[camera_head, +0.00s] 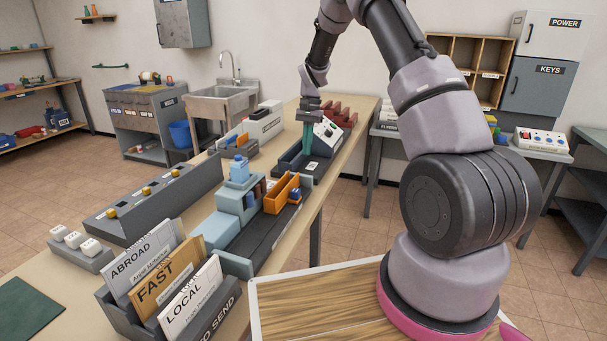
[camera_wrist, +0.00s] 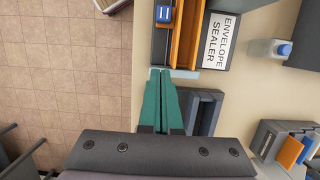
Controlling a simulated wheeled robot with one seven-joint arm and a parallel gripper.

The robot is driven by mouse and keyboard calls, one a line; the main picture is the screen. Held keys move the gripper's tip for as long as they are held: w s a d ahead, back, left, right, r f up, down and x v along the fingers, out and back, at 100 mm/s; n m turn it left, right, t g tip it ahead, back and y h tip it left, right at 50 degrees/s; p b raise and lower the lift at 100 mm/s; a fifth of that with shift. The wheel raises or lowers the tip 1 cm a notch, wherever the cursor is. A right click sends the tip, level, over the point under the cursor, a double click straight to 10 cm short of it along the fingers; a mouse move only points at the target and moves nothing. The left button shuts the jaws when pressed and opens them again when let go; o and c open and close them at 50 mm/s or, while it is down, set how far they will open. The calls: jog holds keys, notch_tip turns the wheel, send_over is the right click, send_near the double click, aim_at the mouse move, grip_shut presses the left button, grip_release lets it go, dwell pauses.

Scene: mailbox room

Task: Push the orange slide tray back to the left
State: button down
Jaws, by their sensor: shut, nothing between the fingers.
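The orange slide tray (camera_head: 282,193) sits on a long dark track (camera_head: 262,235) beside a pale blue machine (camera_head: 238,197). In the wrist view the tray (camera_wrist: 187,38) is at the top, beside an "ENVELOPE SEALER" label (camera_wrist: 219,40). A small blue piece (camera_head: 295,195) is at the tray's right side. My gripper (camera_head: 305,150) has green fingers, shut and empty, pointing down beyond the tray's far end. In the wrist view its fingertips (camera_wrist: 161,72) are near the pale blue end piece (camera_wrist: 185,74) of the track; whether they touch it I cannot tell.
A dark open holder with a gauge box (camera_head: 326,131) stands near my gripper. A letter rack (camera_head: 180,295) is in the foreground, with a dark panel with yellow knobs (camera_head: 150,198) at left.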

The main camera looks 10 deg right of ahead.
jog(key=x, duration=1)
jog(key=shift+f, duration=0.2)
jog(key=shift+s+a+r, duration=0.15)
jog(key=shift+s+a, duration=0.25)
jog(key=shift+s, duration=0.2)
jog(key=shift+s+a+r, duration=0.15)
jog(key=shift+s+a, duration=0.2)
jog(key=shift+s, duration=0.2)
jog(key=shift+s+a, duration=0.3)
jog(key=shift+s, duration=0.15)
jog(key=s+a, duration=0.4)
jog(key=s, duration=0.2)
jog(key=s+a, duration=0.4)
jog(key=s, duration=0.2)
jog(key=s+a, duration=0.4)
jog(key=s, duration=0.2)
jog(key=shift+s+a, duration=0.2)
jog(key=shift+s, duration=0.05)
